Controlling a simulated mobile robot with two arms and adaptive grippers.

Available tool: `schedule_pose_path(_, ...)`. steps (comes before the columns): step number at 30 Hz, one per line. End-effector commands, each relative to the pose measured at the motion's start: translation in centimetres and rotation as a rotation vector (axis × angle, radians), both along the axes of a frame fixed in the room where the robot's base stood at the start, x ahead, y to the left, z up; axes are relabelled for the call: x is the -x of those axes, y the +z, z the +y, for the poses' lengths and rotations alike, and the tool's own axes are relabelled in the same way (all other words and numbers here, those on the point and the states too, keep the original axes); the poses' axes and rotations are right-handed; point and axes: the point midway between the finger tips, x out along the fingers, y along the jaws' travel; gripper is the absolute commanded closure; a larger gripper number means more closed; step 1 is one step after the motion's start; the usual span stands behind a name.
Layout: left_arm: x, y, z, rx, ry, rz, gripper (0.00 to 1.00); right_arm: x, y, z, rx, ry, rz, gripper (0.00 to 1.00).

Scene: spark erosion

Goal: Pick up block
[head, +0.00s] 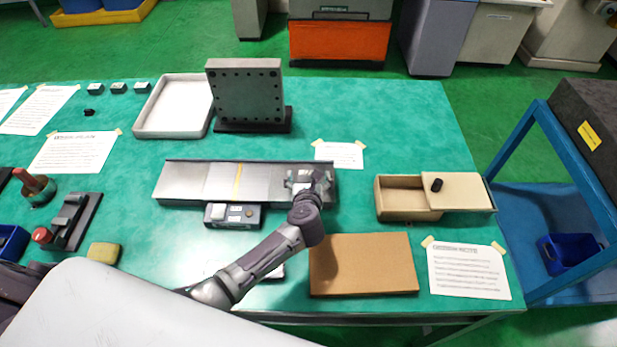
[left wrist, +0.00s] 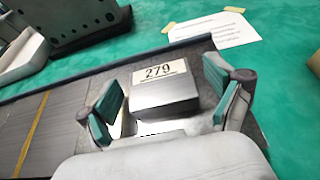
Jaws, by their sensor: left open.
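The block (left wrist: 165,92) is a grey metal piece with a white label reading "279". It sits near the right end of a long flat metal plate (head: 195,182) with a yellow line across it. My left gripper (left wrist: 170,108) is open, with its green-padded fingers on either side of the block in the left wrist view. Contact cannot be told. In the head view my left gripper (head: 308,180) is over the plate's right end and largely hides the block. My right gripper is not in view.
An upright drilled plate (head: 245,92) and a white tray (head: 168,108) stand behind the metal plate. A small control box (head: 232,215) is in front of it. To the right are a partly open wooden box (head: 402,198) and a brown board (head: 362,264). Small blocks (head: 118,88) stand back left.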

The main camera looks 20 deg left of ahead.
Motion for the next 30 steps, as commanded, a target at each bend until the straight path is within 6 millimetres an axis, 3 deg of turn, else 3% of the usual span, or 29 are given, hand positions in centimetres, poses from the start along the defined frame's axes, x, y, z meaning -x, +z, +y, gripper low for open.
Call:
schedule_pose_path(6, 0.01, -0.03, -0.02, 0.000, -0.001, 0.000, 0.12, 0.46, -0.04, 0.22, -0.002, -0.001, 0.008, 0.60)
schedule_pose_path(22, 0.02, 0.00, -0.05, 0.000, -0.001, 0.000, 1.00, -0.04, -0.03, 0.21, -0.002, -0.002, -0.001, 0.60)
schedule_pose_path(30, -0.08, 0.34, -0.08, 0.001, -0.001, -0.005, 1.00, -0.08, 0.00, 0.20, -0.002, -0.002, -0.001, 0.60)
